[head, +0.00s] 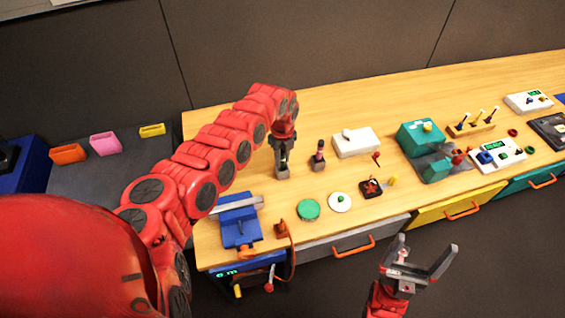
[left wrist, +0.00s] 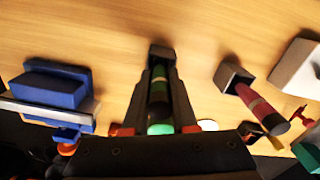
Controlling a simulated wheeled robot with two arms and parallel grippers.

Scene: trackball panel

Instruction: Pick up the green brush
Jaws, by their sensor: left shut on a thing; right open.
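The green brush (left wrist: 159,88) stands between the fingers of my left gripper (left wrist: 161,70), its end at a small dark square holder (left wrist: 161,54) on the table. In the head view my left gripper (head: 282,150) points down over this grey holder (head: 282,173) and hides most of the brush. The left gripper is shut on the brush. Whether the brush is still seated in the holder I cannot tell. My right gripper (head: 428,246) is open and empty, in front of the drawers and away from the table top.
A pink-banded tool (head: 319,155) stands in its own holder just right of the left gripper. A blue vise (head: 238,220), a green disc (head: 308,209) and a white disc (head: 340,202) lie nearer the front. A white box (head: 356,142) is further right.

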